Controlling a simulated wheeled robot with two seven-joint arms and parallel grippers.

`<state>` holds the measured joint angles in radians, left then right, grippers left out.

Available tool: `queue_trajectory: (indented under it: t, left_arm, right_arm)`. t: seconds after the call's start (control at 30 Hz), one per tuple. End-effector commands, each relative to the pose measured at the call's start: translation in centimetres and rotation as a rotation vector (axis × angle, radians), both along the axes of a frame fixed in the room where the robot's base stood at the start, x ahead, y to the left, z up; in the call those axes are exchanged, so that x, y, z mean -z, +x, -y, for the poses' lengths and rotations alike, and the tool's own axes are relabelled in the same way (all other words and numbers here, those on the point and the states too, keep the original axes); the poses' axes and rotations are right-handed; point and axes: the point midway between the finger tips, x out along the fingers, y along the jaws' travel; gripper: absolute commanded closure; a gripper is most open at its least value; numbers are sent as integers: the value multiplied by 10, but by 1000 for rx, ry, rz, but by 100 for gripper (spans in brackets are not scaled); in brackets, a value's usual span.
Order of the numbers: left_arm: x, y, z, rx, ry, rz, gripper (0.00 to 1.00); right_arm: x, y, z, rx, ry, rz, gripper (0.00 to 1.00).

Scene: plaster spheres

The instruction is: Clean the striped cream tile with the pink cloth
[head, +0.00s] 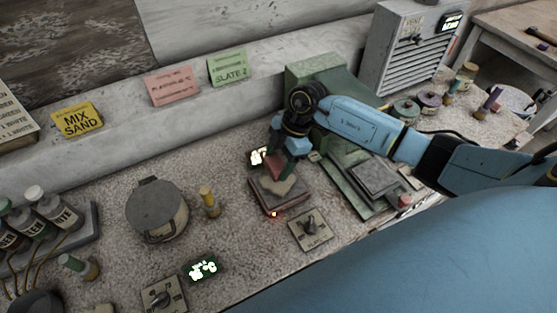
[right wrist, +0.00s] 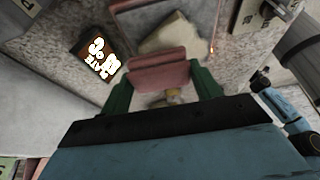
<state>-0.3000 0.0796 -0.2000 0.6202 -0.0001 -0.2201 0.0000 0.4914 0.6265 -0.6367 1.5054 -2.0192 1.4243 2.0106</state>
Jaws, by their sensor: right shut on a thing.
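My right gripper (head: 283,158) points down over a small square plate and is shut on the pink cloth (head: 277,164). In the right wrist view the folded pink cloth (right wrist: 158,70) sits between the green fingers (right wrist: 160,88). A cream piece with an uneven outline (head: 281,189) lies on the plate, just in front of the cloth; it also shows in the right wrist view (right wrist: 172,36). I take it for the cream tile, but I cannot make out stripes. The cloth hides its near part in the wrist view, and I cannot tell whether they touch. My left gripper is not in view.
The square plate (head: 266,200) has a reddish edge and a small lit lamp. A dial box (head: 310,230) stands close by. A lidded grey pot (head: 157,208) and a yellow-capped vial (head: 209,201) stand left. A green machine (head: 314,70) stands behind.

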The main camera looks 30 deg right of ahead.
Motion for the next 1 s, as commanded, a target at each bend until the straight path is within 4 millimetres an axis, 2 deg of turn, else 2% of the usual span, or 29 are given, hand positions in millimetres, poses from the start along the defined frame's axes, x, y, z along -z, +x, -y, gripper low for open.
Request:
queue_trajectory:
  t: [0.73, 1.0]
  left_arm:
    - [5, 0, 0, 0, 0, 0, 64]
    - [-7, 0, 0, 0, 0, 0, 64]
  right_arm:
    - [13, 0, 0, 0, 0, 0, 55]
    - [9, -6, 0, -1, -1, -2, 55]
